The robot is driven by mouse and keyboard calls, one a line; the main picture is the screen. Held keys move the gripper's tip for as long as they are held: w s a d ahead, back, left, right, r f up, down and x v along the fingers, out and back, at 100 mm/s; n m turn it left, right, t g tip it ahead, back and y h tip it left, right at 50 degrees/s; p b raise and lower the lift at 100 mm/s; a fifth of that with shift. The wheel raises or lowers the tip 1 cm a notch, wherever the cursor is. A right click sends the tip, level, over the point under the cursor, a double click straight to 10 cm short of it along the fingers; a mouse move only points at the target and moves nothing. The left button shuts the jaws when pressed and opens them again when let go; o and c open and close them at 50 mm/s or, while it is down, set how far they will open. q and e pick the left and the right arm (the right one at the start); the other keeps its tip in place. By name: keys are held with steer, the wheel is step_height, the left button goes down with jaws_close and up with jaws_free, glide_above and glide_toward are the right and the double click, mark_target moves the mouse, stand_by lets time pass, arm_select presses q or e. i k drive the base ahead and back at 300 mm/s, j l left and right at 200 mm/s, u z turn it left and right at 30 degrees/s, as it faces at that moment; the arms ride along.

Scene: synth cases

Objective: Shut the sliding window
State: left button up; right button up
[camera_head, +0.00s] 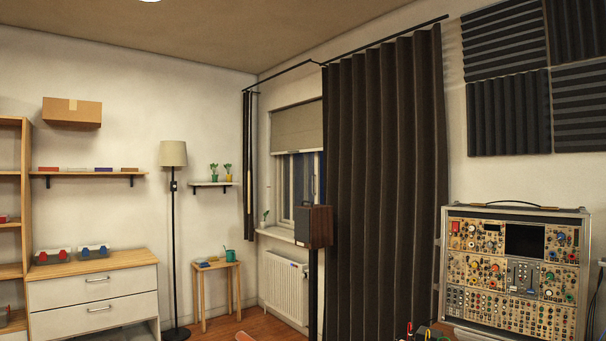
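The window (284,189) is in the far wall, left of the middle of the view. It has a pale frame and dark blue panes. A grey roller blind (297,127) covers its upper part. A dark curtain (385,190) and a brown box-like speaker (314,226) on a stand hide its right and lower parts. I cannot tell how far the sliding sash stands open, and I see no handle clearly.
A white radiator (285,285) is below the sill. A small wooden table (216,265), a floor lamp (173,154) and a drawer cabinet (95,294) stand to the left. A synth case (515,270) stands at the right. Some wooden floor is bare near the small table.

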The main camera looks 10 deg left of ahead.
mark_target(304, 167)
steer(key=i+j+u, duration=0.3)
steer(key=i, duration=0.15)
steer(key=i+u, duration=0.3)
steer(key=i, duration=0.15)
steer(key=i+j+u, duration=0.15)
steer(key=i+u, duration=0.3)
steer(key=i, duration=0.6)
steer(key=i+l+u, duration=0.15)
steer(key=i+u, duration=0.25)
steer(key=i, duration=0.6)
steer(key=i+z, duration=0.25)
steer(key=i, duration=0.25)
steer(key=i+z, duration=0.3)
steer(key=i, duration=0.2)
steer(key=i+j+z, duration=0.25)
steer(key=i, duration=0.25)
steer(key=i+j+z, duration=0.25)
steer(key=i, duration=0.25)
steer(key=i+l, duration=0.05)
steer(key=l, duration=0.05)
